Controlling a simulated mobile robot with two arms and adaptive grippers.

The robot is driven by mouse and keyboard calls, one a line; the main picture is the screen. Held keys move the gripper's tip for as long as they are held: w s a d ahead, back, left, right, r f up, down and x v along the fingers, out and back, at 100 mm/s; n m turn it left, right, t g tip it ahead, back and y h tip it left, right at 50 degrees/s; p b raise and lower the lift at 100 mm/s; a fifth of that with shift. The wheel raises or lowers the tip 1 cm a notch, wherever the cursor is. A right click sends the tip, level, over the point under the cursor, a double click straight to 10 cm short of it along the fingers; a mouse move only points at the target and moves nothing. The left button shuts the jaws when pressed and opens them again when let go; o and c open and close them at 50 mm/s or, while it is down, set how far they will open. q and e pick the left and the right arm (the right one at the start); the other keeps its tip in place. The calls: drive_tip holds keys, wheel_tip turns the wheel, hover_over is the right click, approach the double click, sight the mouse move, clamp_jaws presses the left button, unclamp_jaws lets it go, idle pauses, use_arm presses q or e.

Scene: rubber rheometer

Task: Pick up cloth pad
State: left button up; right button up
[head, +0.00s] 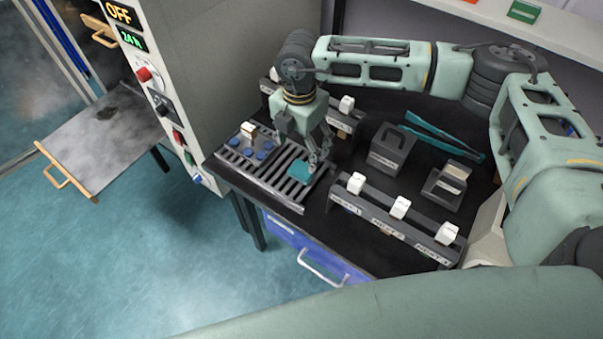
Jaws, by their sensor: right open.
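The cloth pad (301,172) is a small teal piece lying on the slatted grey rack at the front left of the black table. My right gripper (316,165) points down at the pad's right edge, its fingertips at or just above it. The gripper is open; whether a finger touches the pad cannot be told. My left gripper is not in view.
The slatted rack (262,180) also bears a small block with blue knobs (258,145). A dark rack with white-topped pieces (390,222) stands to the right. Behind it are a dark weight-like block (391,150) and teal tongs (445,136). A tall grey machine (215,60) stands left.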

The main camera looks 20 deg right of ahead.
sight(302, 169)
drive_tip(key=f+p, duration=0.1)
drive_tip(key=f, duration=0.3)
drive_tip(key=s+f+p, duration=0.1)
drive_tip(key=f, duration=0.1)
drive_tip(key=shift+d+f+p, duration=0.1)
drive_tip(key=shift+f+p, duration=0.05)
drive_tip(key=shift+p, duration=0.15)
drive_tip(key=shift+f, duration=0.3)
drive_tip(key=shift+c, duration=0.5)
drive_tip(key=c, duration=0.9)
